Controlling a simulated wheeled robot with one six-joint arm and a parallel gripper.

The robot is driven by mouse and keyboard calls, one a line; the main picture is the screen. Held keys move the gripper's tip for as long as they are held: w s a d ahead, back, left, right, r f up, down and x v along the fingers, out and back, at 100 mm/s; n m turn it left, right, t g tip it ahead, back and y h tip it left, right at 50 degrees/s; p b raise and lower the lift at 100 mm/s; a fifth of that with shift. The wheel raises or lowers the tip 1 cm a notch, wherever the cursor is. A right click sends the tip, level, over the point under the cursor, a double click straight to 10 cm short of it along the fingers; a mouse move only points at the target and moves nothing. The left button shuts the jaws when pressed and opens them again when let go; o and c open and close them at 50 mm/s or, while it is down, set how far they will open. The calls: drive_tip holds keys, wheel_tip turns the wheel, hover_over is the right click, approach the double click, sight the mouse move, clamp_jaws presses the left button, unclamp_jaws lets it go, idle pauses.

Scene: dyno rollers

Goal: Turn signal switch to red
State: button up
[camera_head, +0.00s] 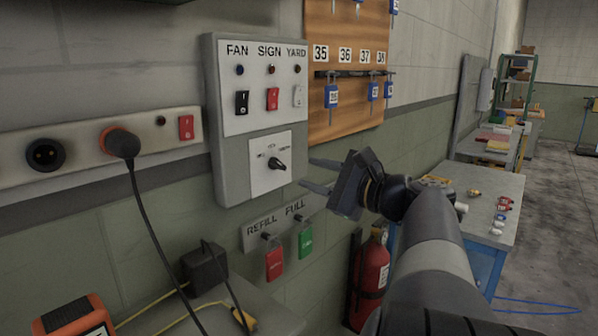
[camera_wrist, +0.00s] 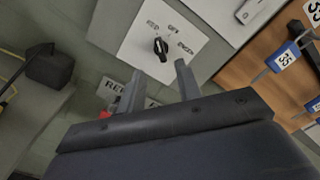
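The signal switch is a black rotary knob (camera_head: 277,164) on a white square plate (camera_head: 259,182), low on the grey wall panel. In the wrist view the knob (camera_wrist: 161,47) has the labels RED, OFF and GREEN around it. I cannot tell for sure which label it points at. My gripper (camera_head: 305,173) is open and empty, to the right of the knob in the head view, with its fingers towards the panel. In the wrist view the two fingertips (camera_wrist: 159,70) are apart, just below the knob, and do not appear to touch it.
Above the knob are FAN, SIGN and YARD rocker switches (camera_head: 272,99). A wooden key board (camera_head: 345,115) with blue tags hangs to the right. Red (camera_head: 274,263) and green (camera_head: 305,243) tags hang below. A socket strip (camera_head: 75,150) with a plugged cable is at left.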

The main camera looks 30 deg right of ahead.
sight(281, 165)
drive_tip(key=shift+v, duration=1.05)
drive_tip(key=shift+w, duration=0.1)
drive_tip(key=x, duration=1)
drive_tip(key=shift+w+a+p, duration=0.2)
drive_tip(key=shift+w+p, duration=0.1)
drive_tip(key=shift+w, duration=0.05)
drive_tip(key=shift+s+f, duration=0.1)
